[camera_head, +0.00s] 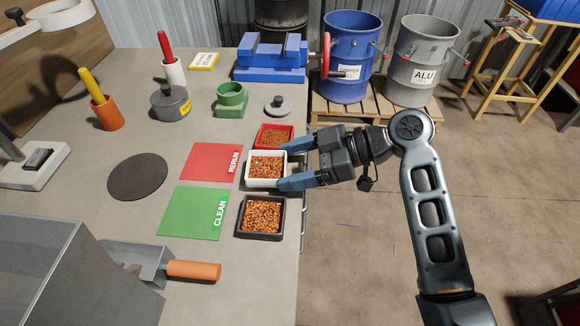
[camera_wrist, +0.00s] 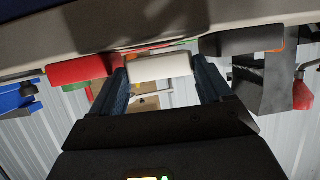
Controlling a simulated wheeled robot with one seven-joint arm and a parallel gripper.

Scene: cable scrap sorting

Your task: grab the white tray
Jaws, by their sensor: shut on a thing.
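The white tray (camera_head: 265,183) holds copper-coloured granules and sits on the grey workbench near its right edge, between a red tray (camera_head: 274,146) and a black tray (camera_head: 262,234). My gripper (camera_head: 287,166) reaches in from the right, with its blue fingers on either side of the white tray. In the wrist view, the white tray (camera_wrist: 160,67) shows between the two fingertips (camera_wrist: 162,70), and the gripper is shut on it. The red tray and the black tray lie close outside the fingers. The tray's underside contact with the bench is hidden in the head view.
A red RERUN mat (camera_head: 208,160) and a green CLEAN mat (camera_head: 190,212) lie left of the trays. A blue vise (camera_head: 270,62) and a lidded grey pot (camera_head: 170,102) stand farther back. A scoop with an orange handle (camera_head: 193,270) lies in front. Drums stand behind the bench.

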